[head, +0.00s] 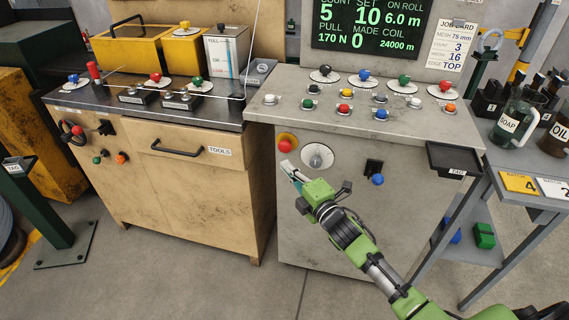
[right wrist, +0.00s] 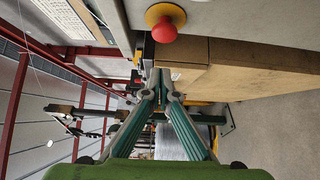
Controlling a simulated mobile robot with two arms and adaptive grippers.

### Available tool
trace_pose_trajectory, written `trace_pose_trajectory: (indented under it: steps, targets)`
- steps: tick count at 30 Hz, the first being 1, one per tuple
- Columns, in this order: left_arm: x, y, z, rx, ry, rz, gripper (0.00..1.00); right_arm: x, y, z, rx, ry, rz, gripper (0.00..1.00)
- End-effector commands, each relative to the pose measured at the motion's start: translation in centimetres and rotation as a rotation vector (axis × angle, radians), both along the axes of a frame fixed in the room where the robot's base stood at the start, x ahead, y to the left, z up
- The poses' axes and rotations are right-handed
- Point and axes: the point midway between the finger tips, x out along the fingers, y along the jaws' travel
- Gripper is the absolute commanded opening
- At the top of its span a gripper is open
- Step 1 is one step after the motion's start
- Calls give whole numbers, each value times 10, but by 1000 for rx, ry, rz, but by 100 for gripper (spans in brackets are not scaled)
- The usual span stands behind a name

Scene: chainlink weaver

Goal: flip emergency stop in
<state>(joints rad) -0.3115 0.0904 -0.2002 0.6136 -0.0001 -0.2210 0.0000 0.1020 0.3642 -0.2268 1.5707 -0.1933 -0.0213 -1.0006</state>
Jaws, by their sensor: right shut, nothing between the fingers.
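The emergency stop is a red mushroom button (head: 284,146) on a yellow round base, on the upper left of the grey cabinet's front panel. It also shows at the top of the right wrist view (right wrist: 164,29), standing out from the panel. My right gripper (head: 288,168) is just below the button in the head view, with its fingers pointing up and left. In the right wrist view its green fingers meet at their tips (right wrist: 158,76), shut and empty. The fingertips appear apart from the button. My left gripper is in neither view.
Right of the button are a round grey dial (head: 318,156) and a black switch with a blue knob (head: 376,179). A black tray (head: 453,160) juts out at the panel's right. The wooden cabinet (head: 190,185) stands to the left. The floor in front is clear.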

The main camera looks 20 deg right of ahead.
Motion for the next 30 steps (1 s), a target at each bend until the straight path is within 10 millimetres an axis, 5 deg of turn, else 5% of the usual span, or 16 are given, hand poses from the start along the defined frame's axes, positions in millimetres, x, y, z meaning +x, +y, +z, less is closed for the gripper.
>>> trace_pose_trajectory:
  steps: [13, 30]
  targets:
    - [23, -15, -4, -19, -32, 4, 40, -66, -12, -3, -1, 3, 1, 0]
    - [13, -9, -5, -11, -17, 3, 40, -73, -14, -1, 0, 2, 1, 0]
